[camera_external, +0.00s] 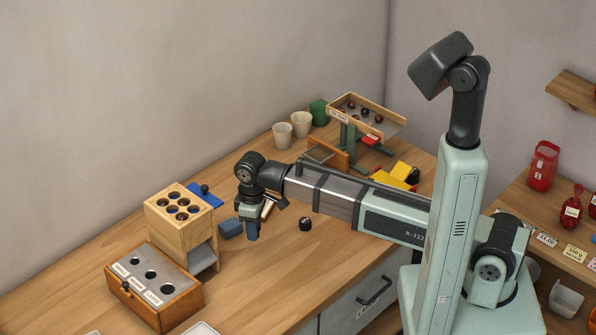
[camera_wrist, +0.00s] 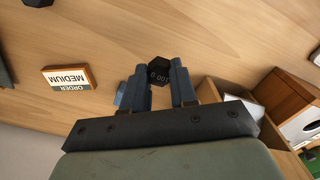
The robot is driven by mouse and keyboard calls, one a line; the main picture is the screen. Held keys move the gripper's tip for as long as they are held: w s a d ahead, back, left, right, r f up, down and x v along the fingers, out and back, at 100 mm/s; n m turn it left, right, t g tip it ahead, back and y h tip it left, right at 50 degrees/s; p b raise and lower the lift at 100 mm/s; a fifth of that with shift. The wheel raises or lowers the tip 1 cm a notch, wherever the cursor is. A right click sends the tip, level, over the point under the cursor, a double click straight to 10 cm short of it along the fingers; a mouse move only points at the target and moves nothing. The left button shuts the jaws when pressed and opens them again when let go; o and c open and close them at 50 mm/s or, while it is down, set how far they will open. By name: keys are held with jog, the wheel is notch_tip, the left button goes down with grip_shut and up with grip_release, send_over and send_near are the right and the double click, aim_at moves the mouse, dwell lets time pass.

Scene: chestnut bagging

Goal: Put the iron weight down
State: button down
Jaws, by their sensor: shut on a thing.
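My gripper (camera_external: 252,236) points down over the middle of the table, to the right of the wooden block with holes. The fingers hide the weight in the external view. I cannot tell whether it touches the table. A second dark weight-like piece (camera_external: 305,223) stands on the table to the right of my gripper.
An order card reading "MEDIUM" (camera_wrist: 68,78) stands nearby. The wooden block with holes (camera_external: 178,222) and the box with three holes (camera_external: 155,288) are at left. Bare tabletop (camera_external: 270,270) lies in front.

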notch_tip(320, 180, up, 14)
jog(key=w+a, duration=0.7)
jog(key=a, duration=0.3)
jog(key=w+a, duration=0.8)
jog(key=a, duration=0.3)
jog(key=shift+s+d+f, duration=0.15)
jog(key=shift+d+f, duration=0.05)
jog(key=shift+f, duration=3.35)
jog(key=shift+s+d+f, duration=0.1)
jog(key=shift+d+f, duration=0.1)
jog(key=shift+f, duration=3.35)
jog(key=shift+s+d+f, duration=0.15)
jog(key=shift+d+f, duration=0.05)
jog(key=shift+f, duration=3.35)
jog(key=shift+f, duration=0.1)
jog(key=c, duration=0.9)
grip_release()
notch_tip(320, 180, up, 12)
